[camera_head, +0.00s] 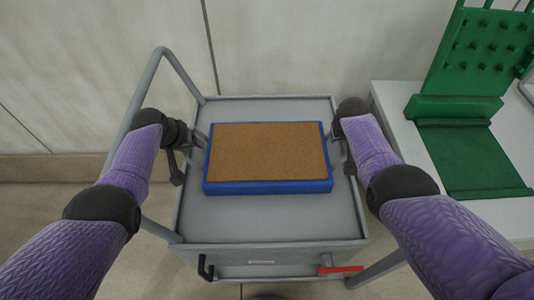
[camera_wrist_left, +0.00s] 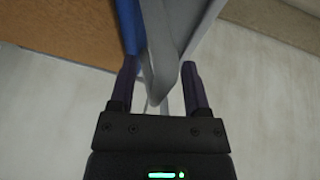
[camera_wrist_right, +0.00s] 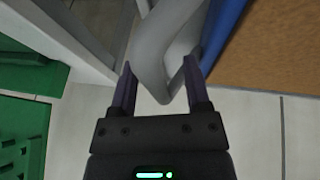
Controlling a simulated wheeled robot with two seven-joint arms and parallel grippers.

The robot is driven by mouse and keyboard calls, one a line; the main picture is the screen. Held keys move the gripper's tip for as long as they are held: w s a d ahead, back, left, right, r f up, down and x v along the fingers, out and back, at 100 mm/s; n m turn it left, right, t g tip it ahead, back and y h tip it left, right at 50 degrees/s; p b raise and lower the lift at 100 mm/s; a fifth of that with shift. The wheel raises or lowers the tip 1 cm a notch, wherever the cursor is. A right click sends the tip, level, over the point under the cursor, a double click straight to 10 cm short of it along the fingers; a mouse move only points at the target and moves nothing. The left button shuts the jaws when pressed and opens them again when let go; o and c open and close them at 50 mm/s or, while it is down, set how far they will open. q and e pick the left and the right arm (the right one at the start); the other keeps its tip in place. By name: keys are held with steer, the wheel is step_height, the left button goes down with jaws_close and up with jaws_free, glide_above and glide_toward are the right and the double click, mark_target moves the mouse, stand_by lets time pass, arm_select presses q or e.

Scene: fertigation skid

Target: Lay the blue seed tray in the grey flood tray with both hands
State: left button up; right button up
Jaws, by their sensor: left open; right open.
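The blue seed tray (camera_head: 268,187), filled level with brown material, lies flat on the grey rimmed top (camera_head: 265,218) of a trolley in the head view. I cannot tell whether this top is the grey flood tray; no other grey tray shows. My left gripper (camera_head: 198,141) is open at the tray's left end; in the left wrist view its fingers (camera_wrist_left: 160,70) stand either side of a grey part beside the blue wall. My right gripper (camera_head: 341,143) is open at the right end, its fingers (camera_wrist_right: 160,75) likewise either side of a grey part. I cannot see contact.
A grey tubular handle (camera_head: 155,70) rises at the trolley's left. A white table (camera_head: 400,105) at the right carries a green pegged stand (camera_head: 485,55). A red lever (camera_head: 341,269) and a black hook (camera_head: 205,268) are on the trolley front. A wall stands close behind.

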arm_select(q)
steer(key=shift+d+f, duration=0.1)
steer(key=shift+f, duration=0.2)
arm_select(e)
steer(key=shift+f, duration=0.35)
arm_select(q)
jaws_close()
arm_select(e)
jaws_close()
arm_select(q)
steer(key=shift+w, duration=0.1)
stand_by(0.7)
